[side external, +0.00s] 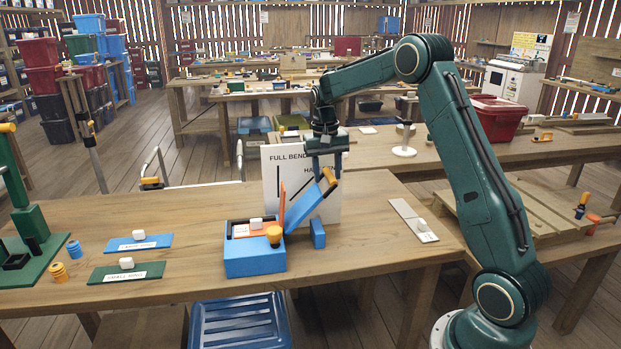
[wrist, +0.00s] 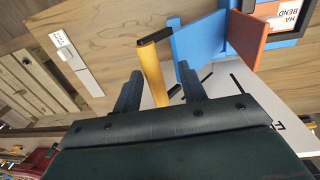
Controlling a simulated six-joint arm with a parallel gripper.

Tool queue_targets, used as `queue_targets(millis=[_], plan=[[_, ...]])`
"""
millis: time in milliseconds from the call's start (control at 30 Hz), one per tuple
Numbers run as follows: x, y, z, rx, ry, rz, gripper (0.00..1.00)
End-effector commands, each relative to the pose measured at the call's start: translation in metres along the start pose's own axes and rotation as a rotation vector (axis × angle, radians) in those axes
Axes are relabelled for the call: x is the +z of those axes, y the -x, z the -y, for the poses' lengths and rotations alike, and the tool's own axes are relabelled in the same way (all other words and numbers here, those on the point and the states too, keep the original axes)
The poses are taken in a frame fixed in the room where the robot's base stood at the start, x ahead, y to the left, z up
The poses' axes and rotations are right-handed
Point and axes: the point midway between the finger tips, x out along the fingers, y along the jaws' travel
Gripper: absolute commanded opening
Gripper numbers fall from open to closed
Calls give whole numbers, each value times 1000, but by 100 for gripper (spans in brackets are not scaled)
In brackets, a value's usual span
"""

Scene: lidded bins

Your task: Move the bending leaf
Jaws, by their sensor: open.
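A blue box-like bender (side external: 255,262) stands on the wooden table. A blue leaf (side external: 303,210) with a yellow handle (side external: 329,177) slants up to the right from it; I take this as the bending leaf. In the wrist view the blue leaf (wrist: 200,42) and yellow handle (wrist: 153,72) also show. My gripper (side external: 327,172) points down at the handle and is open. In the wrist view my gripper (wrist: 159,70) has its fingers on either side of the handle, with gaps visible; contact cannot be told.
An orange plate (side external: 283,207) stands steeply beside the leaf. A white board (side external: 270,172) lettered "FULL BEND" stands behind. A small blue block (side external: 318,234) is at the bender's right. Blue (side external: 155,243) and green (side external: 112,274) labelled plates lie left. The right table top is mostly clear.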

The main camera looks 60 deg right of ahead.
Motion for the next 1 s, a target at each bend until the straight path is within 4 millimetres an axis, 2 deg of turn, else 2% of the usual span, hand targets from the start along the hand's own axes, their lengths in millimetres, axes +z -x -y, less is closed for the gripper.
queue_targets(millis=[267, 500, 800, 1000], plan=[[0, 38, 1, -1, 2, -4, 41], [0, 80, 2, -2, 3, -2, 41], [0, 101, 2, 1, 5, 1, 41], [1, 107, 2, -1, 5, 3, 41]])
